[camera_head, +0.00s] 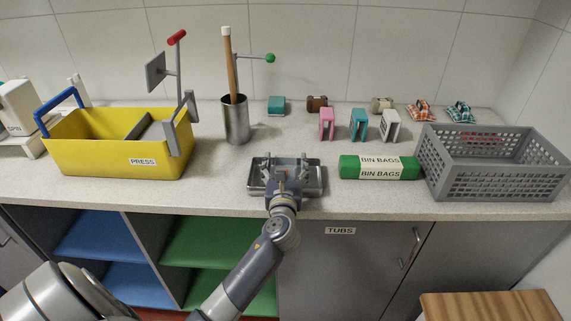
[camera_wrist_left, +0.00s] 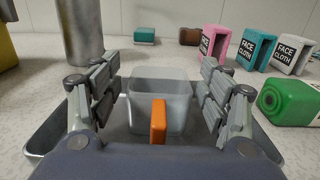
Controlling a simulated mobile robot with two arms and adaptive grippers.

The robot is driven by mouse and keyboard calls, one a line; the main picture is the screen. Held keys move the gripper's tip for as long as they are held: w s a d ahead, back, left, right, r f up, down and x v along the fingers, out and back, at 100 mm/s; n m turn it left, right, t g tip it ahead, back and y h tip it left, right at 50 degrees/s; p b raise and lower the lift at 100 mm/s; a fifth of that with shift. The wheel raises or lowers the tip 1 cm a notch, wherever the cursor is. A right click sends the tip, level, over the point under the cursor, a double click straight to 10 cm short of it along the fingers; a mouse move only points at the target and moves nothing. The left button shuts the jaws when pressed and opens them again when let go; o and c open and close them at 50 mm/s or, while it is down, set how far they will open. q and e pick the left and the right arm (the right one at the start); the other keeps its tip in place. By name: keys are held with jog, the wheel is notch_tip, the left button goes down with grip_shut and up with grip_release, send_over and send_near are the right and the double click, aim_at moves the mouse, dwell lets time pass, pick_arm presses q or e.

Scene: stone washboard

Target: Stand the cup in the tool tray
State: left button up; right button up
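A translucent cup with an orange handle (camera_wrist_left: 143,98) stands in a shallow metal tray (camera_head: 317,188) near the counter's front edge. In the head view my gripper mostly hides the cup. My left gripper (camera_head: 283,164) is open, with its fingers on either side of the cup. In the left wrist view a small gap shows between each finger and the cup walls, and the handle faces the palm. A yellow tool tray (camera_head: 85,158) with a blue handle and a PRESS label stands on the left of the counter. My right gripper is out of view.
A steel pot (camera_head: 236,127) with upright rods stands between the yellow tray and my gripper. A green bin-bag roll (camera_head: 378,167) and a grey crate (camera_head: 493,183) lie to the right. Several small boxes and cloths line the back. Counter left of the metal tray is clear.

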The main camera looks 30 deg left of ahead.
pick_arm(q)
jog(key=shift+r, duration=0.1)
jog(key=shift+s, duration=0.1)
jog(key=b+v, duration=0.1)
jog(key=v, duration=1.1)
